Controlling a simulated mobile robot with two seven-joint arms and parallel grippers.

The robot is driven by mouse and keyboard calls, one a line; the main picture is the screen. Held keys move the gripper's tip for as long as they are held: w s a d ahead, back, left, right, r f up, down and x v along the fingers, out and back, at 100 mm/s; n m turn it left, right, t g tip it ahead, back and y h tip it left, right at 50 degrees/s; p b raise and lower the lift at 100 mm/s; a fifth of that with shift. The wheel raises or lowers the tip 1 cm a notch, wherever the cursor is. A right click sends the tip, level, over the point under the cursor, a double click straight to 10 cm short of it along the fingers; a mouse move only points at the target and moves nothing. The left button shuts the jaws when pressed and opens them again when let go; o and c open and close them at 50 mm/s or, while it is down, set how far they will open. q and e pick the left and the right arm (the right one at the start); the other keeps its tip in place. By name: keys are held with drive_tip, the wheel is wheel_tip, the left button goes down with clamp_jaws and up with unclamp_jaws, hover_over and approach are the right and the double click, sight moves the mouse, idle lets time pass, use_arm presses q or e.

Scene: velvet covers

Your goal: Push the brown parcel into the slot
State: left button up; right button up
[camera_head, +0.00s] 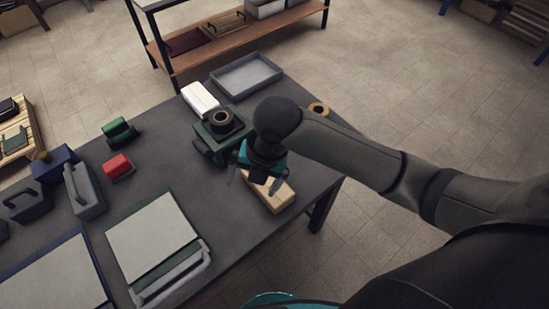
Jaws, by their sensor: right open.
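A light brown parcel (281,199), a tan box shape, lies on the dark table near its right edge. My right gripper (253,183) points down over it, with its fingers apart and the jaws empty. One finger overlaps the parcel in the picture; I cannot tell whether they touch. The gripper's wrist and fingers hide part of the parcel's far end. I cannot clearly make out a slot. My left gripper is not in view.
A green holder with a dark roll (222,122) stands just left of my right gripper. Behind are a white box (200,97), a grey tray (246,76) and a tape roll (318,109). Left are a red block (118,167) and a white-topped board (150,238). The table's centre is clear.

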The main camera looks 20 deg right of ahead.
sight(276, 193)
drive_tip(key=w+d+r+n+g+h, duration=0.1)
drive_tip(key=w+d+r+n+h, duration=0.15)
drive_tip(key=d+n, duration=0.55)
drive_tip(key=shift+n, duration=0.8)
drive_tip(key=f+b, duration=0.1)
drive_tip(key=f, duration=0.4)
drive_tip(key=a+f+b, duration=0.1)
drive_tip(key=f, duration=0.4)
drive_tip(key=a+f+b, duration=0.1)
drive_tip(key=f, duration=0.4)
drive_tip(key=shift+s, duration=0.3)
drive_tip(key=shift+r, duration=0.1)
drive_tip(key=c, duration=1.4)
drive_tip(key=shift+c, duration=0.4)
drive_tip(key=shift+w+a, duration=0.1)
drive_tip(key=shift+w, duration=0.05)
